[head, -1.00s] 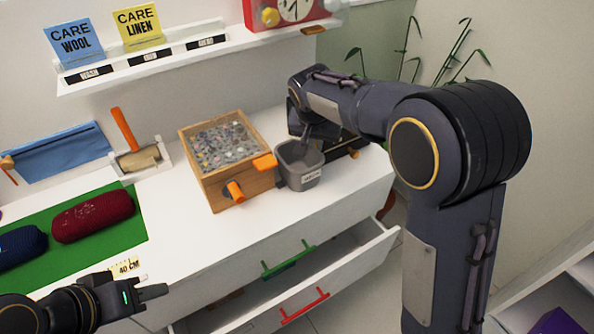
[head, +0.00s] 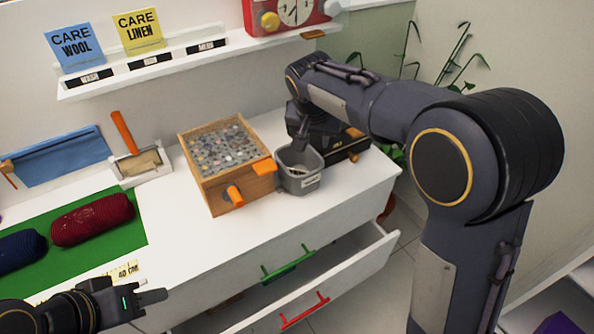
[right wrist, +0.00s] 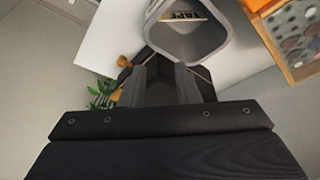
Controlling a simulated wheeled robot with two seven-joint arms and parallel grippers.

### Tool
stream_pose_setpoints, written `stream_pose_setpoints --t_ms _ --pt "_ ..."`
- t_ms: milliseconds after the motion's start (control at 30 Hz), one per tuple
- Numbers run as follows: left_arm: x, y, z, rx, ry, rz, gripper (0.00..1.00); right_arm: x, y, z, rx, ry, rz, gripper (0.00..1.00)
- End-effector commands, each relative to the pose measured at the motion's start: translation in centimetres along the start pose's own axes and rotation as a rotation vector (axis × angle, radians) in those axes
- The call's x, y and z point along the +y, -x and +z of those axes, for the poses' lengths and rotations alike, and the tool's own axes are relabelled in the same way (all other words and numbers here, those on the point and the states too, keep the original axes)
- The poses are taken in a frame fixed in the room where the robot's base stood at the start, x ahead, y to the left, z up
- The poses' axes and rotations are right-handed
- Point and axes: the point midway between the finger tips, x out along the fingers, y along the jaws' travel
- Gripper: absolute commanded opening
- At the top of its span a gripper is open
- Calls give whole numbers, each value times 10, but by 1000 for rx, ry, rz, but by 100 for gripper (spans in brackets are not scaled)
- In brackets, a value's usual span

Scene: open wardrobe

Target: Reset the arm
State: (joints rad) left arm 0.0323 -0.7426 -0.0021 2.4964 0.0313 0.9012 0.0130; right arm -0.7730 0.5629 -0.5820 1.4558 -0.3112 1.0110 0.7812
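My right gripper (head: 300,145) is above the back rim of a small grey bin (head: 300,182) on the white dresser top. In the right wrist view its two fingers (right wrist: 160,80) stand apart with nothing held between them. The bin (right wrist: 185,42) is just beyond the fingertips, with a tag reading "TAPE" inside. Whether the fingers touch the bin is unclear. My left gripper (head: 150,298) is low at the left, over the dresser's front edge, with no object seen in it; its finger gap is not clear.
A wooden box (head: 237,185) of small round pieces stands left of the bin. A black box (head: 345,148) lies behind it. A drawer with a red handle (head: 304,311) is pulled out below. A shelf (head: 150,72) runs along the wall. The dresser's middle front is clear.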

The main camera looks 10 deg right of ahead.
Motion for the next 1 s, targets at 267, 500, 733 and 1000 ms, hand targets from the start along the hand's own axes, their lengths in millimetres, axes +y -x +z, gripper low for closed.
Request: stream_pose_setpoints --t_ms 267,500,733,1000 --pt "0 -1 0 0 0 0 36 0 36 0 0 -1 -2 29" --pt "0 -1 0 0 0 0 36 0 39 0 -1 0 0 29" --pt "0 -1 0 0 0 0 36 2 39 0 -4 -2 -2 29" --pt "0 -1 0 0 0 0 36 82 41 36 -146 -11 -172 29"
